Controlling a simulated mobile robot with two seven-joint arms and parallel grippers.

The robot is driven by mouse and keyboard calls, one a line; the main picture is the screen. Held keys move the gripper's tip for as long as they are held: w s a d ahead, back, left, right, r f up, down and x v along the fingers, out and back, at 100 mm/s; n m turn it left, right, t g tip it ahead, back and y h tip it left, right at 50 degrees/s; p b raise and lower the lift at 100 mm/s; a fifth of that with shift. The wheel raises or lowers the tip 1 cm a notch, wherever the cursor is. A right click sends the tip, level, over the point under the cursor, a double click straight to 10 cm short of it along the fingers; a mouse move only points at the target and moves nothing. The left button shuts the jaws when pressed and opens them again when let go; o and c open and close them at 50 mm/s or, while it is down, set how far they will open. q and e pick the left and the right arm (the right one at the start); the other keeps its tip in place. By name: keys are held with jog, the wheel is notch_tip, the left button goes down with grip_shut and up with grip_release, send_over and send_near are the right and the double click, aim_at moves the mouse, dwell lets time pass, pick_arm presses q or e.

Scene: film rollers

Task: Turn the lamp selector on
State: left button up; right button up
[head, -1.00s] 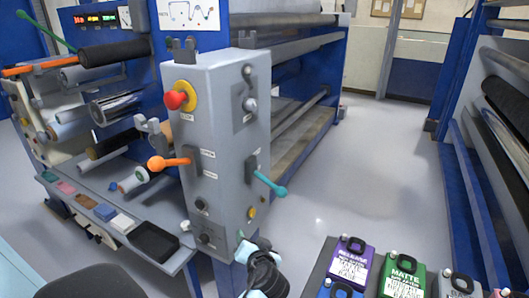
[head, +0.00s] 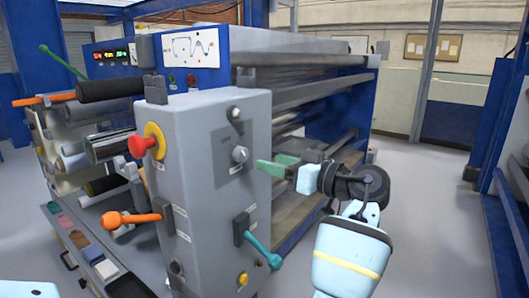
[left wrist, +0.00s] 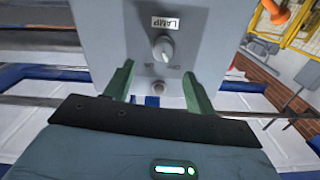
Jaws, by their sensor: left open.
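The lamp selector (head: 239,154) is a small grey knob on the right-hand face of the grey control box (head: 205,200). In the left wrist view the knob (left wrist: 163,48) shows beside an upside-down LAMP label (left wrist: 165,22). My left gripper (head: 270,164) is open, with green fingers pointing at that face from the right, close to the knob. In the left wrist view the knob lies ahead, roughly centred between the two spread fingers (left wrist: 160,74). Nothing is held, and I see no contact with the knob. My right gripper is not in view.
A red button (head: 139,146) on yellow and an orange lever (head: 135,219) stick out of the box's left face. A teal lever (head: 262,250) sits below the knob. Rollers (head: 310,75) run behind the box. Open floor (head: 425,200) lies to the right.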

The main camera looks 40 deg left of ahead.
aim_at(245, 155)
pick_arm(q)
jog(key=a+p, duration=0.1)
jog(key=a, duration=0.2)
jog(key=s+a+p, duration=0.1)
jog(key=a, duration=0.3)
jog(key=shift+s+r, duration=0.15)
jog(key=shift+s, duration=0.05)
jog(key=shift+a, duration=0.35)
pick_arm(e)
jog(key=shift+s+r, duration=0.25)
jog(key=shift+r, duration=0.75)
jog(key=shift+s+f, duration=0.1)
pick_arm(q)
jog(key=c, duration=1)
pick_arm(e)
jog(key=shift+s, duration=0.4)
